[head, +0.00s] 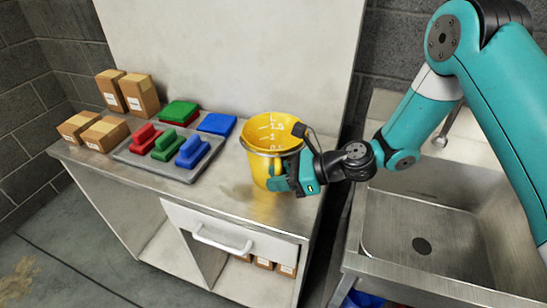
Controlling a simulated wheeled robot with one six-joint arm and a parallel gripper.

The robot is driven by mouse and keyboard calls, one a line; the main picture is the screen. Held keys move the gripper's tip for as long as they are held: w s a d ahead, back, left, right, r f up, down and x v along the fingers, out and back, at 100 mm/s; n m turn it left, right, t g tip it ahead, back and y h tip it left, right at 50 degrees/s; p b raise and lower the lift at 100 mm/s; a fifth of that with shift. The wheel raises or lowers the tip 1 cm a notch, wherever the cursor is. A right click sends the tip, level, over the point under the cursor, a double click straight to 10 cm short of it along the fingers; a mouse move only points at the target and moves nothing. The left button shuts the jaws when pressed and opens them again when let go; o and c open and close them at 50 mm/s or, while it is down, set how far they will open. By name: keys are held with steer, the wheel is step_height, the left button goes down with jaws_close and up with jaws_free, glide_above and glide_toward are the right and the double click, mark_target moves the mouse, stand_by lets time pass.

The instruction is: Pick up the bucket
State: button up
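The yellow bucket (259,163) stands upright on the steel worktop near its right end. Its mouth faces up, and pale graduation marks show on the inner wall. My gripper (291,157) is at the bucket's right side, coming in from the right. A teal finger part overlaps the bucket's lower front right. A dark part reaches up by the rim at the right. My gripper hides part of the bucket's right side. I cannot tell whether the fingers are closed on it or only beside it.
A grey tray (133,158) holds red, green and blue handled blocks. Green and red pads (179,112) and a blue pad (217,123) lie behind. Several cardboard boxes (140,94) stand at the left. A steel sink (425,225) is at the right. A drawer (235,230) is below.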

jaws_close()
steer(key=shift+r, duration=0.2)
steer(key=shift+r+b, duration=0.35)
steer(key=shift+r, duration=4.5)
